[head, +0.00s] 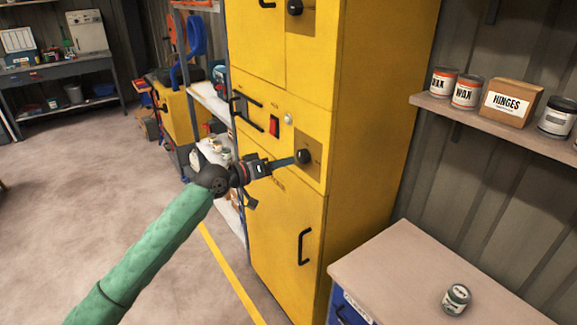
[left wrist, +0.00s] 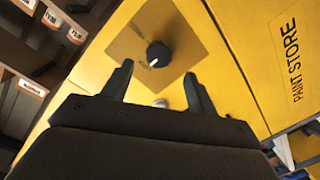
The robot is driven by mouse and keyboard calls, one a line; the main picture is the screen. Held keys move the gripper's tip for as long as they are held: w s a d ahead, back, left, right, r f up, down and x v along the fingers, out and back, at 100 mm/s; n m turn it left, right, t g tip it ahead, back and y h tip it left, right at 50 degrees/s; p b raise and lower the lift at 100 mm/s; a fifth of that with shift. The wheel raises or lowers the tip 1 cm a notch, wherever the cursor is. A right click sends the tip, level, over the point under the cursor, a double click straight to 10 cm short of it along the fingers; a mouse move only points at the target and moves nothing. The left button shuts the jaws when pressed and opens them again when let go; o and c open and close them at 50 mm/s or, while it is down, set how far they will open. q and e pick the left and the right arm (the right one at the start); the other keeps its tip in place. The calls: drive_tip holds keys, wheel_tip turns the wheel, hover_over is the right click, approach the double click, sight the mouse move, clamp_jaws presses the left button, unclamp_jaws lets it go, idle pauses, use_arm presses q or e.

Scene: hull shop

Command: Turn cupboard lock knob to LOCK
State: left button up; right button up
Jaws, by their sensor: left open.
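The yellow cupboard (head: 285,215) fills the middle of the head view. A round black knob (head: 304,157) sits on a brownish square plate on its front. In the left wrist view the knob (left wrist: 158,53) shows a white pointer mark toward the picture's lower left; no LOCK lettering is readable. My left gripper (head: 284,162) is close to this knob. In the left wrist view its two fingers (left wrist: 159,70) are spread apart, with the knob just beyond the tips and between them; contact cannot be told. My right gripper is not in view.
A second black knob (head: 294,7), a red switch (head: 273,124) and black handles (head: 304,246) are on the cupboard front. A bench top (head: 415,265) with a small can (head: 456,299) stands at right. A shelf (head: 500,122) holds cans and a box. Open floor lies left.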

use_arm(q)
drive_tip(key=shift+v, duration=0.8)
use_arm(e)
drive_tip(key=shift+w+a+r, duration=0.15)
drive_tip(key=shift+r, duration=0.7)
